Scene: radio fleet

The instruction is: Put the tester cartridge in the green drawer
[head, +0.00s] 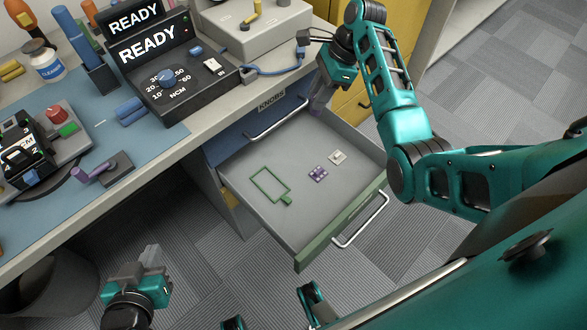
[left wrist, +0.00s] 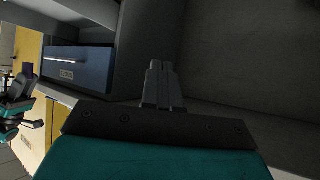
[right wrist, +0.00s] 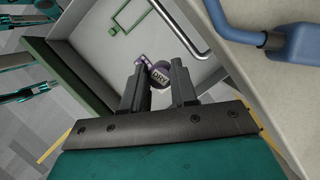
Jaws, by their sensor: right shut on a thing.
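The green drawer (head: 340,222) is pulled open; its grey floor holds a green rectangular outline, a small purple piece (head: 318,174) and a small pale piece (head: 338,157). My right gripper (head: 320,98) is above the drawer's back right part, shut on a purple thing that looks like the tester cartridge. In the right wrist view a purple rounded shape (right wrist: 160,75) shows at the fingertips, with the letters DRY; I cannot tell whether the letters are on the held thing. My left gripper (head: 150,258) is shut and empty, low before the bench; its fingers touch in the left wrist view (left wrist: 162,85).
A blue drawer labelled KNOBS (head: 270,97), with a bar handle, is closed behind the open drawer. The bench above carries a black READY tester (head: 150,60), a blue mat and several tools. Yellow drawers (head: 352,105) stand to the right. A dark bin is at lower left.

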